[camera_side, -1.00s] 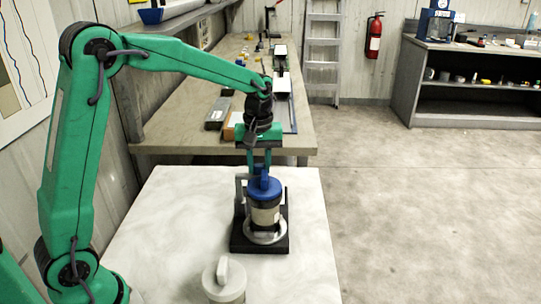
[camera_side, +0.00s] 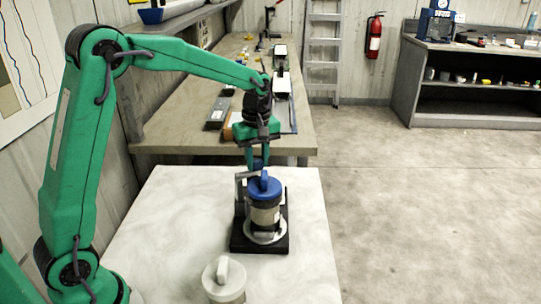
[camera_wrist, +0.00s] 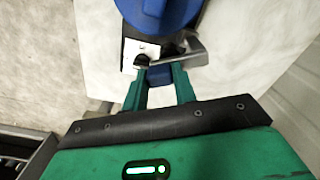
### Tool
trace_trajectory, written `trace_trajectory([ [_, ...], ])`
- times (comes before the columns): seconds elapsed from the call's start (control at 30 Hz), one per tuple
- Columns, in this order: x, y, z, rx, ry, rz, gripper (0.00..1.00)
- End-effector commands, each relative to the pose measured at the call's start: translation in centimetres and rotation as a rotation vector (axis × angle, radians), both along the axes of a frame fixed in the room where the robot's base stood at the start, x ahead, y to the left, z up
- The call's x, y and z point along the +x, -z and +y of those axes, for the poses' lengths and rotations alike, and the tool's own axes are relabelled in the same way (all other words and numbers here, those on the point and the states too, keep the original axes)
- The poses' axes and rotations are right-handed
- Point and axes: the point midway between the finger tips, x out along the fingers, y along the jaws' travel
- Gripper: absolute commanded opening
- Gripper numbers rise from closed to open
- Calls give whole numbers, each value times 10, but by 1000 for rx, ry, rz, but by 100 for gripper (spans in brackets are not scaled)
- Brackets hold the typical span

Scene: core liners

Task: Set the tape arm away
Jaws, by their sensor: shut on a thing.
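The tape arm (camera_wrist: 192,58) is a grey metal lever on a pivot behind the blue-capped liner. In the side view the tape arm (camera_side: 247,175) shows as a grey bar at the cap's back left. My gripper (camera_wrist: 163,74) is shut on the tape arm; its green fingers meet the bar from behind. In the side view my gripper (camera_side: 257,164) is just behind the cap. The liner (camera_side: 265,214) stands upright with its blue cap (camera_side: 264,188) on. It rests in a silver ring on a black stand (camera_side: 272,245). The fingers partly hide the grip point.
A pale lidded pot (camera_side: 224,284) with a raised handle stands at the front of the white table (camera_side: 175,225). A workbench (camera_side: 200,140) with trays is behind. The white table is clear to the left and right of the stand.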

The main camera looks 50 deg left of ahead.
Motion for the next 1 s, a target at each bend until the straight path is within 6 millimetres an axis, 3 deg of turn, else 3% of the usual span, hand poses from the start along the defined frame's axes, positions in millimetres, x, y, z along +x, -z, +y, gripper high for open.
trace_trajectory([
  [0.5, 2, -2, 25, 1, -448, -3, 0],
  [1.0, 0, -2, 33, 1, -589, -3, 0],
])
